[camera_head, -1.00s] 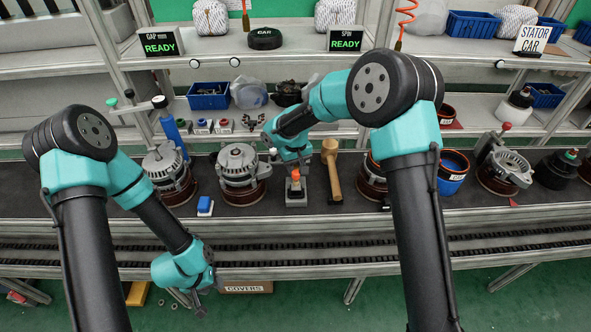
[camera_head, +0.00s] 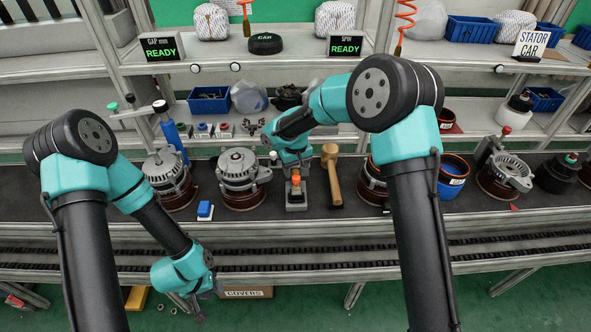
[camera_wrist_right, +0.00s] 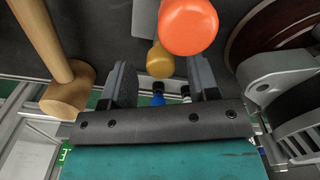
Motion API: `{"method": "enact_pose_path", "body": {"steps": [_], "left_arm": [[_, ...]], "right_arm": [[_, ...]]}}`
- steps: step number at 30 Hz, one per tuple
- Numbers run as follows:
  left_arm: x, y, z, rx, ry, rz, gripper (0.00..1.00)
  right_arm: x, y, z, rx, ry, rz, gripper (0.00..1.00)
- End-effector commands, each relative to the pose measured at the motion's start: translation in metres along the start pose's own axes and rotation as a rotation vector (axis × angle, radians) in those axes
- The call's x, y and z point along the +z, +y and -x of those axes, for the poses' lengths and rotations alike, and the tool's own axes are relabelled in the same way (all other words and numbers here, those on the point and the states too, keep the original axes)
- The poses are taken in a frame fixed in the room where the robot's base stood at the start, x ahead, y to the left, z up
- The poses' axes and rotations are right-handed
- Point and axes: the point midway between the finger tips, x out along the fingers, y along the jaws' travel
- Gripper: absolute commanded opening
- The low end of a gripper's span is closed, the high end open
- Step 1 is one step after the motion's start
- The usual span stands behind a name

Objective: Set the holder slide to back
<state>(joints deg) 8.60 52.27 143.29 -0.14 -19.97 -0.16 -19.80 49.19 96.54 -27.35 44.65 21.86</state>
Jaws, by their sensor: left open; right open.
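A small grey fixture (camera_head: 296,203) with an orange knob (camera_head: 296,180) stands on the dark bench top, right of the middle alternator. I take it to be the holder with its slide; which way the slide is set I cannot tell. My right gripper (camera_head: 292,165) is just behind the knob, its fingers partly hidden. My left gripper (camera_head: 203,300) is open and empty, low in front of the bench.
An alternator (camera_head: 240,178) stands left of the fixture, and a small blue block (camera_head: 205,210) lies farther left. Shelves with blue bins (camera_head: 209,100) are behind.

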Motion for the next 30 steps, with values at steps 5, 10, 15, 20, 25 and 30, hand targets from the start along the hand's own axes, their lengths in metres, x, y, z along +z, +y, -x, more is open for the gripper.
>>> {"method": "enact_pose_path", "body": {"steps": [5,10,15,20,25,30], "left_arm": [[0.000,0.000,0.000,0.000,0.000,0.000,0.43],[0.000,0.000,0.000,0.000,0.000,0.000,0.43],[0.000,0.000,0.000,0.000,0.000,0.000,0.43],[0.000,0.000,0.000,0.000,0.000,0.000,0.43],[0.000,0.000,0.000,0.000,0.000,0.000,0.43],[0.000,0.000,0.000,0.000,0.000,0.000,0.43]], "right_arm": [[-0.001,0.000,0.023,-0.001,0.004,0.000,0.55],[-0.001,0.000,0.054,0.000,0.004,-0.001,0.55],[-0.001,0.000,0.087,0.000,0.004,0.000,0.55],[-0.001,0.000,0.118,-0.001,0.004,0.000,0.55],[-0.001,0.000,0.148,-0.001,0.004,-0.001,0.55],[0.000,0.000,0.164,-0.001,0.002,-0.001,0.55]]}}
